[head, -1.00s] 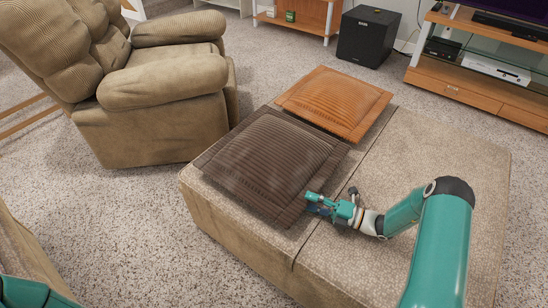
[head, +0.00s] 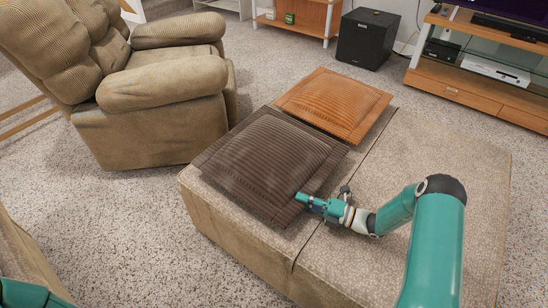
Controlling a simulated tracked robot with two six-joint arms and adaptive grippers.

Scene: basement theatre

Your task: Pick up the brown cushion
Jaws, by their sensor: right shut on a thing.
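The brown cushion (head: 262,160) is dark, ribbed and square with a flat border. It lies on the left part of the beige ottoman (head: 420,160). My right gripper (head: 303,200) is at the cushion's right edge, near its front right corner, and is shut on that border. The cushion still appears to lie flat on the ottoman. The fingertips partly hide the edge they hold. Only a teal piece of my left arm shows at the bottom left corner, and my left gripper is out of view.
A beige recliner (head: 150,95) stands to the left. A black speaker box (head: 368,37) and a wooden TV stand (head: 480,95) are at the back. The ottoman's right part is bare.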

